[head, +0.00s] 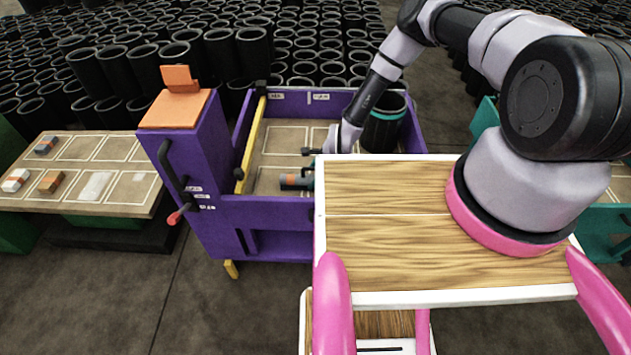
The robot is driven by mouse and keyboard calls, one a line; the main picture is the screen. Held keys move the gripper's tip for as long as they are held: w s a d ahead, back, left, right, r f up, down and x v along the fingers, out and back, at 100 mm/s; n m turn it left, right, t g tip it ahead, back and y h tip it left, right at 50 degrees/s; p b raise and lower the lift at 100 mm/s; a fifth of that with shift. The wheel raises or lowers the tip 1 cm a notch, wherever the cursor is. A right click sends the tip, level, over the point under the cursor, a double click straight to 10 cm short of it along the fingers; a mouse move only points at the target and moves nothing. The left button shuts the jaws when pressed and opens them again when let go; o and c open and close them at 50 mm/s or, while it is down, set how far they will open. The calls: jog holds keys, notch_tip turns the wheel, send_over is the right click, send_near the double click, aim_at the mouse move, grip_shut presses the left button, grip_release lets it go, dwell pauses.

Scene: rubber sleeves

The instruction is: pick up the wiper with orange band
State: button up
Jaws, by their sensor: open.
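The wiper with orange band (291,182) lies in the purple cart's tray, left of my wooden top. I cannot tell whether a finger touches the wiper. My own top hides part of the gripper and perhaps the wiper's right end.
The purple cart (265,212) has raised walls around the tray and a yellow rail (252,143) on the left. A black cylinder with a teal band (384,125) stands at the tray's right. A table (82,170) with small blocks is at the left. Many black sleeves (175,63) fill the back.

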jog(key=shift+w+a+f, duration=0.1)
jog(key=shift+a+f, duration=0.05)
jog(key=shift+f, duration=0.2)
grip_shut()
jog(key=shift+r, duration=0.1)
notch_tip(320, 180, up, 10)
jog(key=shift+f, duration=0.1)
dwell(0.3)
